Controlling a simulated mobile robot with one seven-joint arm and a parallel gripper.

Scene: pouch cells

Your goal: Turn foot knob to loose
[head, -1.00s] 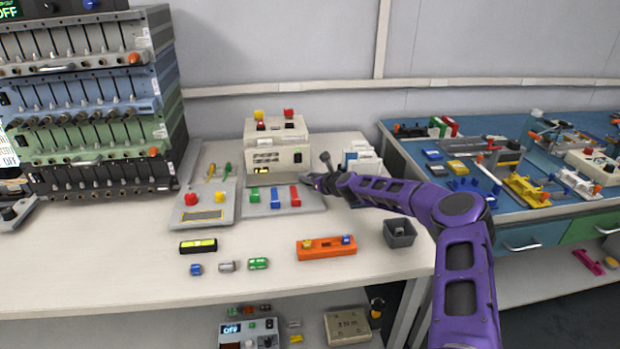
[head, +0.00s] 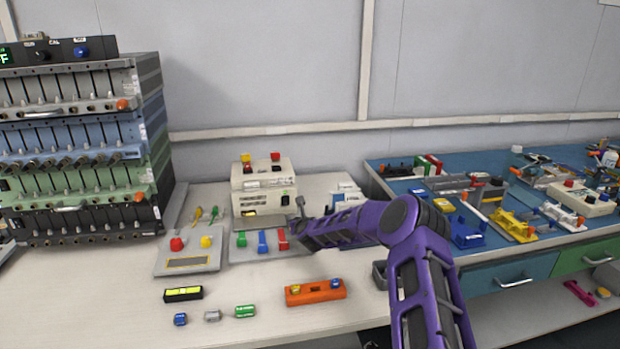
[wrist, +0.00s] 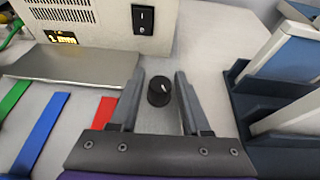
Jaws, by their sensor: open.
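A small black round knob (wrist: 159,91) with a white pointer line shows in the wrist view, on a light surface in front of a cream instrument (wrist: 85,38). The pointer slants up and to the right. My gripper (wrist: 158,76) is open, with one grey finger on each side of the knob and a gap on both sides; I cannot tell how far above it the fingers are. In the head view my gripper (head: 294,226) is at the right of the cream instrument (head: 265,188), and my arm hides the knob.
A grey plate with green, blue and red strips (wrist: 105,108) lies to the left of my gripper. A dark blue rack (wrist: 240,100) with upright panels stands close on the right. An orange block (head: 315,292) and small cells lie nearer the front edge.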

